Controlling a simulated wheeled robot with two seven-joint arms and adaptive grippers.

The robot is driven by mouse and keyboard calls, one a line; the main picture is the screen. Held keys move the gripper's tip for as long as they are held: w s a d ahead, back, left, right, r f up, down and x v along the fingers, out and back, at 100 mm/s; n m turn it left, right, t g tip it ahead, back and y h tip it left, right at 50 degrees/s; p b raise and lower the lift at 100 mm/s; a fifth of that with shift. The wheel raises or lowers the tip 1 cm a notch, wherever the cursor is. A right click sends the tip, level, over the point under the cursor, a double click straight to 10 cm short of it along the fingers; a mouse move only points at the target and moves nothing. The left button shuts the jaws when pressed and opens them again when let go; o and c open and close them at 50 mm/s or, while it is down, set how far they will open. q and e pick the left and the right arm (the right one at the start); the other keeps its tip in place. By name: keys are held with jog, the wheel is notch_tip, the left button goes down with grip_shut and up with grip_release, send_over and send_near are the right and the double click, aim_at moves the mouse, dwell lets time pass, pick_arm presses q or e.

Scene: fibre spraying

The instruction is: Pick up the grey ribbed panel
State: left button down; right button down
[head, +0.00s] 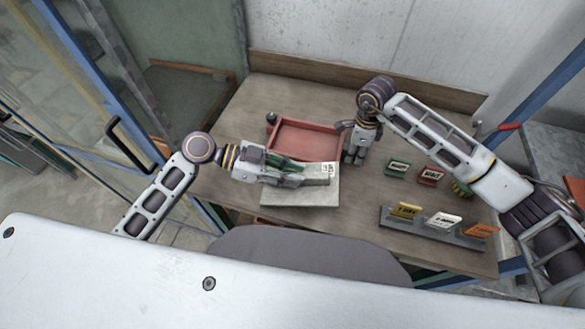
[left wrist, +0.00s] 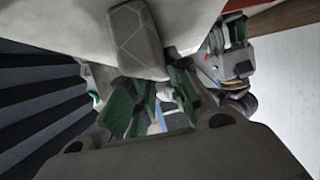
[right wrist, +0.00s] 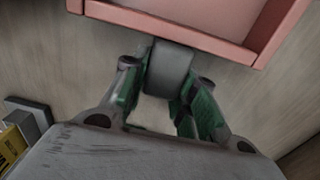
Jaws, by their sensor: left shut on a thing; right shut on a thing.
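The grey panel (head: 300,197) is a pale flat slab low in front of the red tray (head: 305,144). My left gripper (head: 312,173) lies across it and is shut at its far side, by a small white label. In the left wrist view, dark ribs (left wrist: 40,100) show at the left, and my left gripper (left wrist: 140,50) meets a pale grey edge. I cannot tell whether the panel is clear of the table. My right gripper (head: 349,130) is at the tray's right end. In the right wrist view, my right gripper (right wrist: 168,60) is shut at the tray's rim (right wrist: 150,22).
Green (head: 398,168) and red (head: 430,177) label blocks stand on the table to the right. A dark rack (head: 432,232) with yellow, white and orange cards is at the front right. A grey chair back (head: 310,250) is close in front.

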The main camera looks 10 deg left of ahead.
pick_arm(q)
jog(key=shift+r, duration=0.1)
dwell(0.4)
pick_arm(e)
jog(key=c, duration=1.1)
grip_release()
jog(key=shift+o, duration=0.2)
jog(key=shift+r, duration=0.15)
notch_tip(320, 180, up, 12)
pick_arm(q)
jog(key=shift+r, duration=0.15)
notch_tip(320, 180, up, 9)
jog(key=p, duration=0.9)
pick_arm(e)
notch_tip(320, 180, up, 9)
pick_arm(q)
jog(key=shift+r+p, duration=0.4)
jog(key=shift+p, duration=0.2)
pick_arm(e)
jog(key=shift+r, duration=0.4)
